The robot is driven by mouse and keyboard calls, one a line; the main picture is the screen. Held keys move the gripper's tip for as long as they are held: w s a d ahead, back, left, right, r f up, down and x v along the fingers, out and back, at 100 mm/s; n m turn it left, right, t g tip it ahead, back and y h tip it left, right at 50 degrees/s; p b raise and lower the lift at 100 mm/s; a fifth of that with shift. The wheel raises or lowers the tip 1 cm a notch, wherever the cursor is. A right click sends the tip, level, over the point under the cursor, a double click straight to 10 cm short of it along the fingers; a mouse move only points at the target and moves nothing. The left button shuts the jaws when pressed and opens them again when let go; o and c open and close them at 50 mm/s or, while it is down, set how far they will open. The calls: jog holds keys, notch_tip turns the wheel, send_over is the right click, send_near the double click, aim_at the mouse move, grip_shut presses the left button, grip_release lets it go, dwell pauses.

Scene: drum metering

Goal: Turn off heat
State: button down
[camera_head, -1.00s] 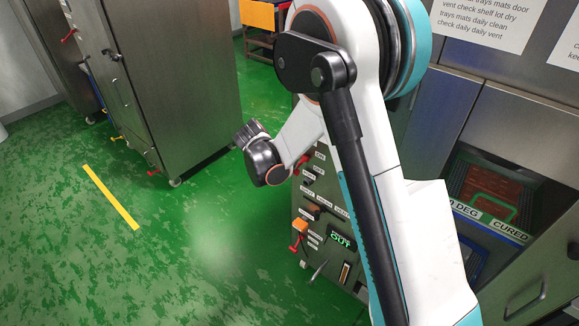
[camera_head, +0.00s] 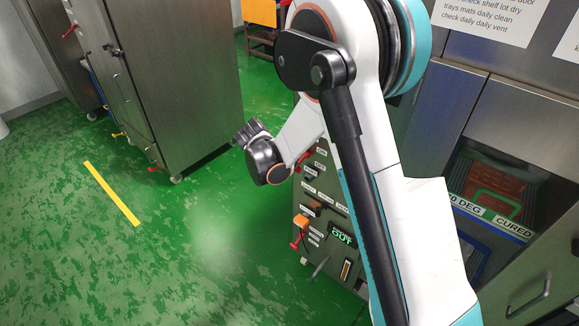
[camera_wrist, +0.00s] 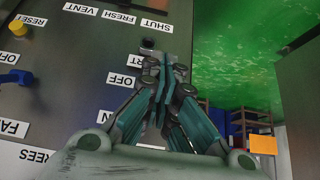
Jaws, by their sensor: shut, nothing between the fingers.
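The control panel (camera_head: 322,215) carries small labels, knobs and a lit green display (camera_head: 342,236); my arm covers part of it. In the wrist view the panel (camera_wrist: 60,75) appears upside down, with OFF labels (camera_wrist: 121,79), a SHUT label (camera_wrist: 156,26) and a partly hidden label ending in RT. A dark knob (camera_wrist: 148,47) sits just beyond my fingertips. A blue knob (camera_wrist: 15,77) is at the left edge. My gripper (camera_wrist: 165,68) is shut and empty, pointing along the panel face; I cannot tell whether it touches it. Which control is the heat switch is unclear.
An orange knob (camera_head: 300,221) and a red handle (camera_head: 295,243) stick out lower on the panel. A steel cabinet (camera_head: 185,85) stands to the left. At right an open bay with a CURED label (camera_head: 514,229) holds a reddish tray (camera_head: 494,187). Green floor between is clear.

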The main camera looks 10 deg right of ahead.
jog(key=shift+f, duration=0.2)
dwell(0.4)
jog(key=shift+d+r, duration=0.1)
jog(key=shift+w+d+r, duration=0.3)
jog(key=shift+w+d, duration=0.1)
jog(key=shift+d, duration=0.1)
dwell(0.4)
